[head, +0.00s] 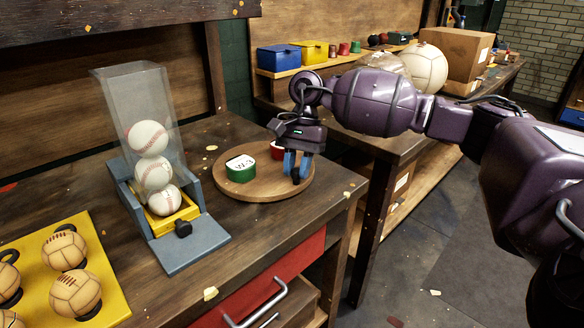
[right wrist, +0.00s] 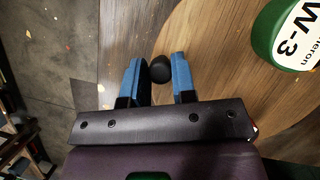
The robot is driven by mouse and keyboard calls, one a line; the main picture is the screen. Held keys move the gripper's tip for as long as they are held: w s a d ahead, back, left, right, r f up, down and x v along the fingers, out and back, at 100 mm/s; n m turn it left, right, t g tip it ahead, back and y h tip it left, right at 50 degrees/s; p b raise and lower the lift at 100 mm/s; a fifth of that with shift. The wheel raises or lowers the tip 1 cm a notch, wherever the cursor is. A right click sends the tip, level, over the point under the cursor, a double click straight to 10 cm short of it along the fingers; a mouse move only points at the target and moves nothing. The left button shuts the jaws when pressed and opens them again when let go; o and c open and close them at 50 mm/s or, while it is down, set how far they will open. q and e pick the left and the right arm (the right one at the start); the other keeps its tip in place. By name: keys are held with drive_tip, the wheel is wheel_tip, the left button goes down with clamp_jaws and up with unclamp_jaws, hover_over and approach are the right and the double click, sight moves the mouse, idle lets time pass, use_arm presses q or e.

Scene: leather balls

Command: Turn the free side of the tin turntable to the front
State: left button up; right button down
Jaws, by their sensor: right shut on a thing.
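The round wooden turntable (head: 262,192) lies on the workbench. A green tin with a white label (head: 240,169) sits on its left part; it also shows in the right wrist view (right wrist: 282,40), marked W-3. A red tin (head: 277,150) sits at the back, partly hidden by my right gripper. My right gripper (head: 296,176) points down at the turntable's right rim, its blue fingers shut on a black knob (right wrist: 160,69) there. In the right wrist view the knob sits between the blue fingertips (right wrist: 157,75). My left gripper is not in view.
A clear-walled ball dispenser (head: 138,95) with baseballs stands left of the turntable. A yellow board (head: 110,262) with several leather balls lies at the front left. A second bench (head: 400,142) at the back holds boxes and large balls. The bench's front edge is close to the turntable.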

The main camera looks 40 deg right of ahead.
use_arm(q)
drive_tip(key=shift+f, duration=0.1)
use_arm(e)
drive_tip(key=shift+f, duration=0.15)
drive_tip(key=c, duration=0.9)
unclamp_jaws()
drive_tip(key=shift+c, duration=0.2)
use_arm(q)
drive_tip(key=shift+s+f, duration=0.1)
drive_tip(key=shift+p, duration=0.35)
use_arm(e)
drive_tip(key=v, duration=1.1)
